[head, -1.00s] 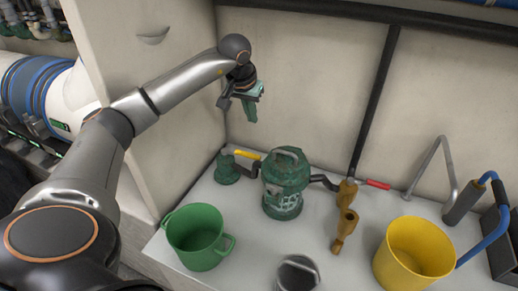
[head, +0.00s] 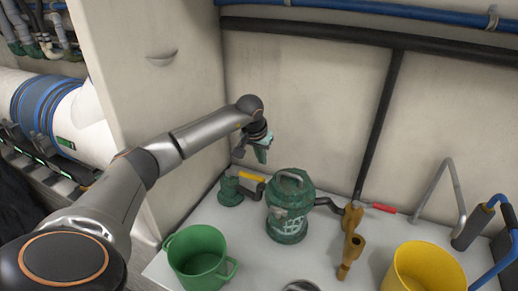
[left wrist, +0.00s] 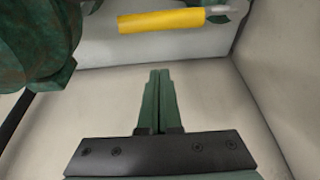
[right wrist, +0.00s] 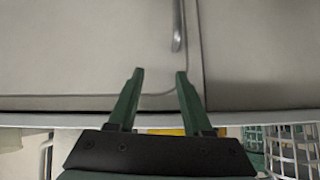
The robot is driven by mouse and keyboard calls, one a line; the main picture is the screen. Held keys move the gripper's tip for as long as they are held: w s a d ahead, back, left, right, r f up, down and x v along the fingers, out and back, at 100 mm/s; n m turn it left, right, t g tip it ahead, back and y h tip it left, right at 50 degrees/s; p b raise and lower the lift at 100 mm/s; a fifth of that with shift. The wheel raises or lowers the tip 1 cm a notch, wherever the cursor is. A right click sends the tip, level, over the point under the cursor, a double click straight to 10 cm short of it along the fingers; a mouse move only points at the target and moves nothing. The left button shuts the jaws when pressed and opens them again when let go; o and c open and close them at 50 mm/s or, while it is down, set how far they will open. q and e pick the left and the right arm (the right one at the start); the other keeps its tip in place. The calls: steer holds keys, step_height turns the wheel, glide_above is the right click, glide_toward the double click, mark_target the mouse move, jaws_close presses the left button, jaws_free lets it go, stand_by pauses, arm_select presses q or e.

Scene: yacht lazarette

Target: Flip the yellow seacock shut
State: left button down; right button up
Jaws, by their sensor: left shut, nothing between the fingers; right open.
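The yellow seacock handle (head: 250,176) juts out to the right from a green valve body (head: 230,190) on the white shelf, left of the green strainer. It also shows in the left wrist view (left wrist: 160,21), lying nearly level near the top edge. My left gripper (head: 262,154) is shut and empty, in the air just above and right of the handle, with a gap between them. In the left wrist view its fingertips (left wrist: 160,74) are together below the handle in the picture. My right gripper (right wrist: 159,73) is open and empty in front of a pale panel.
The green strainer (head: 288,208) stands close right of the handle. A red handle (head: 384,208) on a brass valve is farther right. A green bucket (head: 197,258) and yellow bucket (head: 425,272) stand in front. The pale back wall is close behind.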

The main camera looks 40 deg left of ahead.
arm_select(q)
steer(key=s, duration=0.2)
steer(key=s+d, duration=0.1)
steer(key=shift+s+d+f, duration=0.1)
steer(key=shift+s+f, duration=0.2)
steer(key=shift+s, duration=0.1)
arm_select(e)
steer(key=shift+w+r, duration=0.1)
steer(key=shift+r, duration=0.2)
steer(key=shift+f, duration=0.15)
